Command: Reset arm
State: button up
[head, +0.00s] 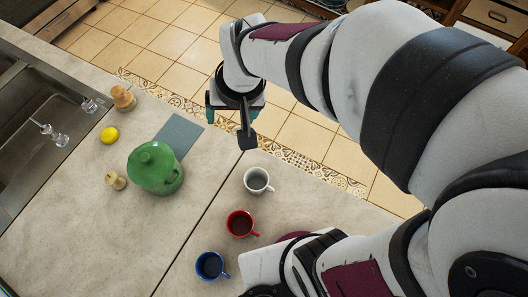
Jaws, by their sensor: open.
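My gripper (234,118) hangs at the end of my arm near the upper middle of the head view, over the floor just past the far edge of the counter. Its two fingers are apart, and nothing shows between them. It is apart from all the objects on the counter. My arm comes in from the right side and covers much of the right half of the view.
On the counter (85,215) stand a green lidded pot (155,168), a grey-blue mat (180,135), a yellow fruit (109,135), white (257,181), red (240,223) and blue (210,265) mugs, and wooden items (123,97). A sink (35,120) is at left. Open tiled floor lies behind.

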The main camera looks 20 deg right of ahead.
jog(key=s+d+r+m+g, duration=0.1)
jog(key=s+d+m+g, duration=0.2)
jog(key=s, duration=1.4)
jog(key=shift+d, duration=0.15)
